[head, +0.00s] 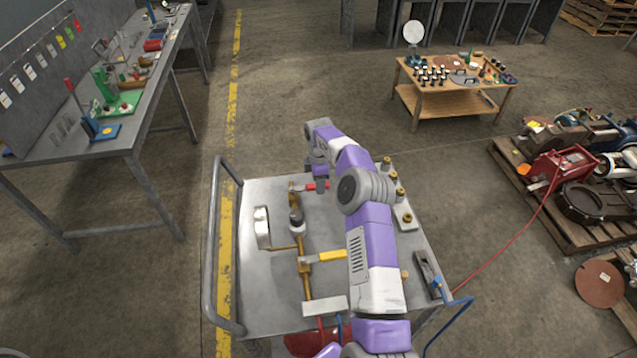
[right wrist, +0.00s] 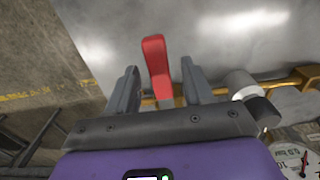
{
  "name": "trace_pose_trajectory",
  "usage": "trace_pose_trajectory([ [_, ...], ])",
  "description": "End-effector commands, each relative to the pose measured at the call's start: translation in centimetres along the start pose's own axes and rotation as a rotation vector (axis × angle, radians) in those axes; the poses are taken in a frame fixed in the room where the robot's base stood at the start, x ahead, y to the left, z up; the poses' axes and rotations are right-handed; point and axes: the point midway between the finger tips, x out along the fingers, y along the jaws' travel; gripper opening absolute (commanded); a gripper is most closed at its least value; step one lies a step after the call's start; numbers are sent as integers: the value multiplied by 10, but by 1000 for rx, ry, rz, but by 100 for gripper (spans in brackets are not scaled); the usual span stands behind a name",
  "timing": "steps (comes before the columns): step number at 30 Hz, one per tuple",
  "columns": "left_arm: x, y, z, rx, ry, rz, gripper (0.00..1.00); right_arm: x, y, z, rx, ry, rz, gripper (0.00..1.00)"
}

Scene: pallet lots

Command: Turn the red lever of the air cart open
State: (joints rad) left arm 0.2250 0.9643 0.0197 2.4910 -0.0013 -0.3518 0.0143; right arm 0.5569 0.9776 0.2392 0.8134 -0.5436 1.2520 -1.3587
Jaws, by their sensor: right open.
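The air cart (head: 262,290) has a grey metal top with a brass pipe run (head: 304,280) on it. The red lever (head: 318,187) sits at the far end of the pipe, partly hidden by my arm in the head view. My right gripper (head: 319,172) is over the lever, pointing down. In the right wrist view the red lever (right wrist: 157,62) shows between the two open fingers of the gripper (right wrist: 160,84), with a gap on each side. A second, yellow lever (head: 331,256) is nearer on the pipe. My left gripper is not in view.
A gauge (right wrist: 299,164) and a black and white fitting (head: 297,222) stand along the pipe. Several brass fittings (head: 400,193) line the cart's right side. A handrail (head: 212,250) runs along its left. A workbench (head: 148,110) is at left, a wooden table (head: 463,108) behind.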

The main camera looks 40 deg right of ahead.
Motion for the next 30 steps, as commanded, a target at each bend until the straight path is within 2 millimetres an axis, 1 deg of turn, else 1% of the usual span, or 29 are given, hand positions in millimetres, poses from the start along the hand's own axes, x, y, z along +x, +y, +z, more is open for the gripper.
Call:
trace_pose_trajectory([
  [3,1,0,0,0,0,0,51,5,0,0,1,0,0,51],
  [10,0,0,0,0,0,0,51,5,0,0,1,0,1,51],
  [20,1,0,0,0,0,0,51,5,0,0,1,0,0,0],
  [30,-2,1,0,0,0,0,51,4,2,0,-14,0,-1,0],
])
